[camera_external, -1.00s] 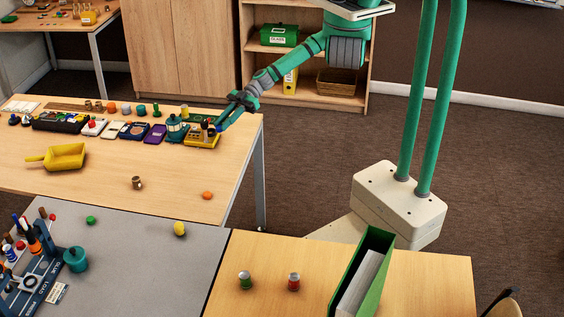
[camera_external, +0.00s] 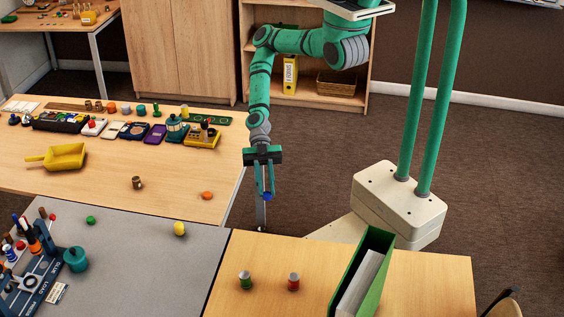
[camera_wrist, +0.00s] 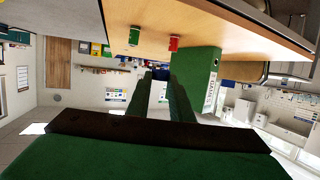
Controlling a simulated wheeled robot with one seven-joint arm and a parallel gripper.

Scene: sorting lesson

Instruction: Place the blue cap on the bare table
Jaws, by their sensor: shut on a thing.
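The blue cap (camera_external: 267,197) is at the tips of my gripper (camera_external: 266,188), which is shut on it. It hangs in the air just right of the left wooden table's edge. In the wrist view, the green fingers (camera_wrist: 162,82) reach forward with a small dark blue patch between their tips; the cap's shape is hard to make out there. The right wooden table (camera_external: 430,285) is partly clear and lies below and nearer than my gripper.
On the right table stand a green can (camera_external: 245,280), a red can (camera_external: 293,282) and a green binder (camera_external: 362,275). The grey table (camera_external: 150,235) holds a tool rack and a yellow object (camera_external: 180,229). An orange disc (camera_external: 207,195) and metal cup (camera_external: 137,183) are on the left table.

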